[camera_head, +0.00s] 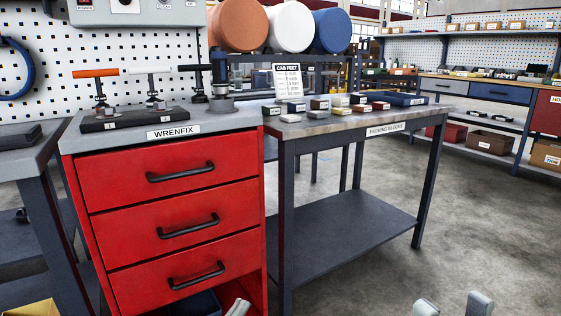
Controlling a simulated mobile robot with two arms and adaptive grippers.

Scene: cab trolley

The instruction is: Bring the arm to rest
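The tips of my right gripper (452,305) show at the bottom edge, right of centre. Its two pale grey fingertips stand well apart with bare floor between them, so it is open and empty. The tips of my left gripper (238,307) show at the bottom edge, in front of the lower part of the red drawer cabinet (170,226). They appear close together, and I cannot tell whether they are shut or seen from the side. The rest of both arms is out of view.
The floor (470,225) at right is clear.

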